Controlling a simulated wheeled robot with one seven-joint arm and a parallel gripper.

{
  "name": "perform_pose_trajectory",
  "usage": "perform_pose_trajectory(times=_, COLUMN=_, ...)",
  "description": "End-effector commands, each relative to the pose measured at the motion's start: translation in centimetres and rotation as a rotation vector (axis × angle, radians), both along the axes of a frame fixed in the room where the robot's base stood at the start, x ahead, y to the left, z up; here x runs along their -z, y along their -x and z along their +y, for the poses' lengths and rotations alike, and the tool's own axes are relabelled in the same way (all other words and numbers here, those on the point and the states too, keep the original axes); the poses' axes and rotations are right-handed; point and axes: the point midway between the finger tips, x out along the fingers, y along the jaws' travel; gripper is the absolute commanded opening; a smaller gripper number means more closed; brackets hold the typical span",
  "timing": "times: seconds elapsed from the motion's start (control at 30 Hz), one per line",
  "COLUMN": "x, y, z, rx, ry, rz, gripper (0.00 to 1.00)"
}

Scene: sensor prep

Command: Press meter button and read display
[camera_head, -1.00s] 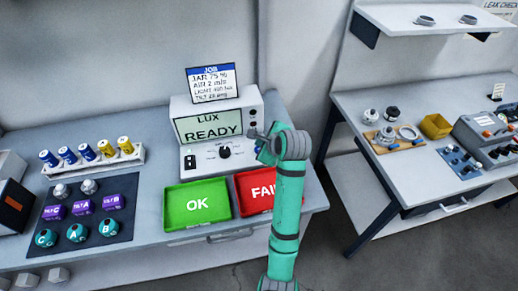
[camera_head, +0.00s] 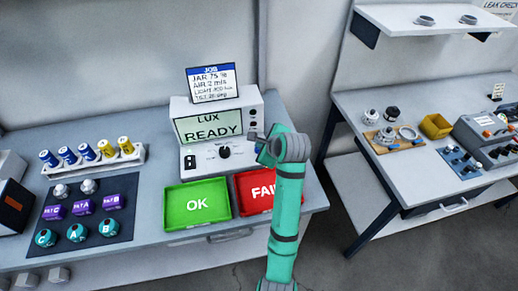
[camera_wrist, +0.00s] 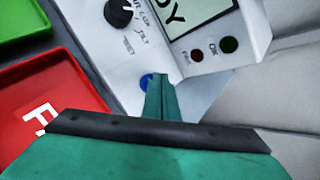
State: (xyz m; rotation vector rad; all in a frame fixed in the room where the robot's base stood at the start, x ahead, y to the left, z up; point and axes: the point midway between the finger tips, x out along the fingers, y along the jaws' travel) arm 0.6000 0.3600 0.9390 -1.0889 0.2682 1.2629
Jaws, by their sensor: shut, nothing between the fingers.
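The white meter (camera_head: 185,106) stands at the back of the left bench. Its display (camera_head: 208,125) reads "LUX READY", and a black dial (camera_head: 224,152) sits below on the sloped panel. A blue button (camera_wrist: 146,82) is on the panel, partly covered by my shut, empty fingers. My gripper (camera_wrist: 160,77) has its tips right beside the button in the picture; I cannot tell whether they touch it.
A green OK tray (camera_head: 176,221) and a red FAIL tray (camera_head: 243,179) lie in front of the meter. A job card (camera_head: 211,82) stands on top. A dark mat (camera_head: 41,247) with sensors and a jar rack (camera_head: 50,172) are at left. Another bench (camera_head: 400,170) stands right.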

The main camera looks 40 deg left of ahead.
Motion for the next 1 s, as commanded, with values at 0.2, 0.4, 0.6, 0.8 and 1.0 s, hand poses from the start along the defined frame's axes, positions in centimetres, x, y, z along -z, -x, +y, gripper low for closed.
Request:
perform_pose_trajectory(times=0.2, x=0.24, y=0.0, z=0.0, rx=0.001, ry=0.0, rz=0.001, gripper=0.0)
perform_pose_trajectory(times=0.4, x=0.44, y=0.01, z=0.0, rx=0.001, ry=0.0, rz=0.001, gripper=0.0)
perform_pose_trajectory(times=0.6, x=0.67, y=0.01, z=0.01, rx=0.001, ry=0.0, rz=0.001, gripper=0.0)
perform_pose_trajectory(times=0.8, x=0.89, y=0.02, z=0.01, rx=0.0, ry=0.0, rz=0.001, gripper=0.0)
perform_pose_trajectory(times=1.0, x=0.91, y=0.01, z=0.0, rx=0.0, ry=0.0, rz=0.001, gripper=0.0)
